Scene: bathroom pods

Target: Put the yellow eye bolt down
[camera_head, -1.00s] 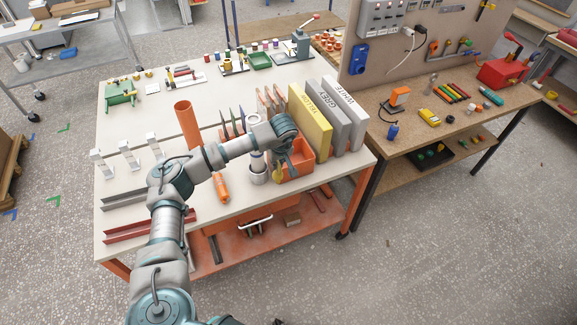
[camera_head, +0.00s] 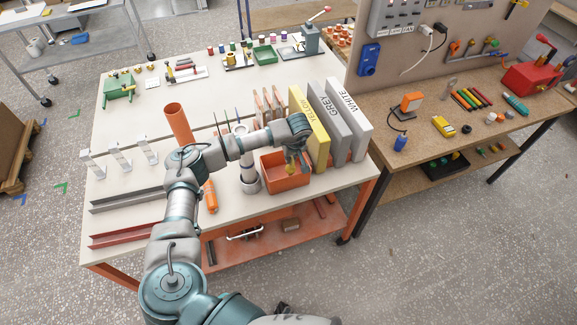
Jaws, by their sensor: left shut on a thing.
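My left arm reaches in from the lower left across the orange-framed workbench (camera_head: 240,205). My left gripper (camera_head: 296,165) points down over the orange bin (camera_head: 284,182), in front of the yellow binder-like block. It is shut on the yellow eye bolt (camera_head: 291,168), of which only a small yellow part shows at the fingertips. The gripper and wrist hide most of the bolt. I cannot tell whether the bolt touches the bin. My right gripper is not in view.
Upright YELLOW (camera_head: 311,130), GREY (camera_head: 330,125) and WHITE (camera_head: 354,120) blocks stand just right of the bin. A grey cylinder (camera_head: 249,180) stands left of it, and an orange tube (camera_head: 178,122) farther left. The bench's front right corner is clear.

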